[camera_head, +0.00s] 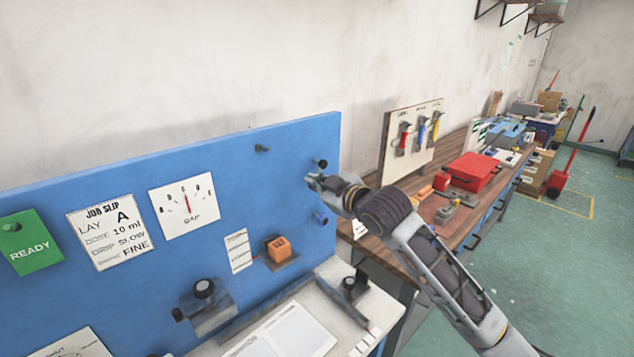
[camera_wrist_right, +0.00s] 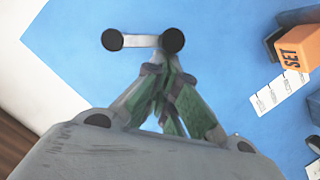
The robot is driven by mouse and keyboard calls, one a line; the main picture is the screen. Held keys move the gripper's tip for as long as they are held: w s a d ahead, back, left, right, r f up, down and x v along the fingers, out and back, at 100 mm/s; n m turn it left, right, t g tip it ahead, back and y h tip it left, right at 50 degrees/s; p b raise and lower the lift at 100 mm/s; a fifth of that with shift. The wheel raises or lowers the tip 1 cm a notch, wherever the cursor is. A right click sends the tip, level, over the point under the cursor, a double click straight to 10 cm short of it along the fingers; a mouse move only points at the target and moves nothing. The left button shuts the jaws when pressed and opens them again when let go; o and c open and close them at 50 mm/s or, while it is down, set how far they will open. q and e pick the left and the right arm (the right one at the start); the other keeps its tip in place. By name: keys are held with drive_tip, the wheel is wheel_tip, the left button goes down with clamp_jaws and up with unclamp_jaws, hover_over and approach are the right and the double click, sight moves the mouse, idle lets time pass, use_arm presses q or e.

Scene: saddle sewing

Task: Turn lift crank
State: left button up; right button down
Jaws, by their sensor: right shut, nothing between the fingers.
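The lift crank appears in the right wrist view as a pale bar (camera_wrist_right: 142,41) with a round black knob at each end. In the head view a dark knob (camera_head: 320,163) near the right edge of the blue panel appears to be part of it. My right gripper (camera_head: 314,180) is just below that knob in the head view, in front of the panel. In the wrist view its green-padded fingers (camera_wrist_right: 168,95) are together and empty, pointing toward the right-hand knob. I cannot tell whether they touch it. My left gripper is not in view.
The blue panel (camera_head: 120,180) carries a gauge (camera_head: 185,207), a job slip (camera_head: 111,232) and a green READY card (camera_head: 32,243). An orange SET block (camera_head: 278,248) sits lower left of my right gripper. A wooden bench (camera_head: 400,235) with a red box (camera_head: 474,171) extends right.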

drive_tip(key=f+n, duration=0.1)
drive_tip(key=w+d+f+n+t, duration=0.1)
drive_tip(key=n, duration=0.1)
drive_tip(key=f+n, duration=0.1)
drive_tip(key=n, duration=0.1)
drive_tip(key=shift+w+d+f+t+b, duration=0.15)
drive_tip(key=shift+w+f+t+b, duration=0.1)
drive_tip(key=shift+t+b, duration=0.15)
drive_tip(key=w+d+n+t+y+b, duration=0.2)
drive_tip(key=w+d+n, duration=0.4)
drive_tip(key=n, duration=1)
drive_tip(key=shift+f+n+y+b, duration=0.3)
drive_tip(key=shift+f+y+b, duration=0.1)
drive_tip(key=shift+b, duration=0.15)
drive_tip(key=shift+w+d+r+n, duration=0.1)
drive_tip(key=shift+d+r+n, duration=0.05)
drive_tip(key=shift+n, duration=0.25)
idle(0.6)
